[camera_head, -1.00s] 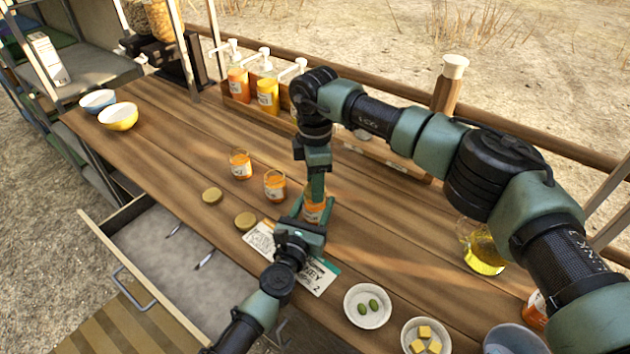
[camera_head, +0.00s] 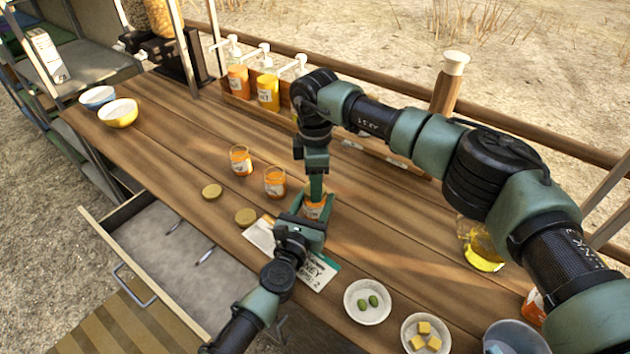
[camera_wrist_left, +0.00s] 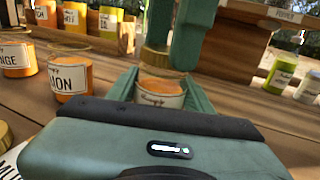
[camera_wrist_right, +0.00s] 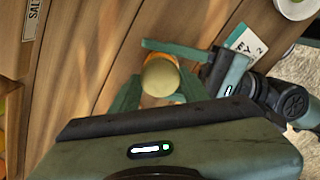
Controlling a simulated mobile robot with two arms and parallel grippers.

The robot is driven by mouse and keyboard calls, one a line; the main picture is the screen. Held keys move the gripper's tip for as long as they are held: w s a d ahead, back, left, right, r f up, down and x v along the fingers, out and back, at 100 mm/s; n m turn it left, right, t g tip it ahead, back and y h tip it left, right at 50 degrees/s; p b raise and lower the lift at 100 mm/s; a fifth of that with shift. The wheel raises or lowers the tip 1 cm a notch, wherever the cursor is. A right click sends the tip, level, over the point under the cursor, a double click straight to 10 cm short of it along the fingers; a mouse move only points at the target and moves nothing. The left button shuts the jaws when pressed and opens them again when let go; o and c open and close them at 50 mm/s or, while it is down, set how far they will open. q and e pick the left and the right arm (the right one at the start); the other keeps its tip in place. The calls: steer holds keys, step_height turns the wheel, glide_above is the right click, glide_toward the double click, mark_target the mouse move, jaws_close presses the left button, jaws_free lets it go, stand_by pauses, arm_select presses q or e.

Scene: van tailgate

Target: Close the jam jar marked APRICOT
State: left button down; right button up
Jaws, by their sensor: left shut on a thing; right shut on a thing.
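A small glass jar with orange jam (camera_head: 312,211) and a white label stands on the wooden counter. The label is too small and partly covered to read with certainty. My left gripper (camera_head: 314,207) is shut around this jar; its fingers flank the jar in the left wrist view (camera_wrist_left: 162,99). My right gripper (camera_head: 316,194) comes from above and is shut on a gold lid (camera_wrist_right: 160,78). The lid is over the jar's mouth, at or just above the rim in the left wrist view (camera_wrist_left: 156,58); whether it is seated I cannot tell.
Two open jam jars (camera_head: 241,161) (camera_head: 275,183) and two loose gold lids (camera_head: 212,193) (camera_head: 245,217) are left of my grippers. A printed card (camera_head: 318,272) lies under my left arm. Bowls (camera_head: 368,302) stand at the front right. An open drawer (camera_head: 165,255) juts out front left.

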steer(key=m, duration=0.5)
steer(key=a+m, duration=0.1)
steer(key=shift+s+m, duration=0.1)
steer(key=shift+m, duration=0.3)
steer(key=shift+d+m, duration=0.35)
steer(key=shift+m, duration=0.45)
steer(key=o, duration=1.3)
steer(key=shift+d, duration=0.1)
steer(key=shift+r, duration=2.3)
steer(key=shift+c, duration=0.4)
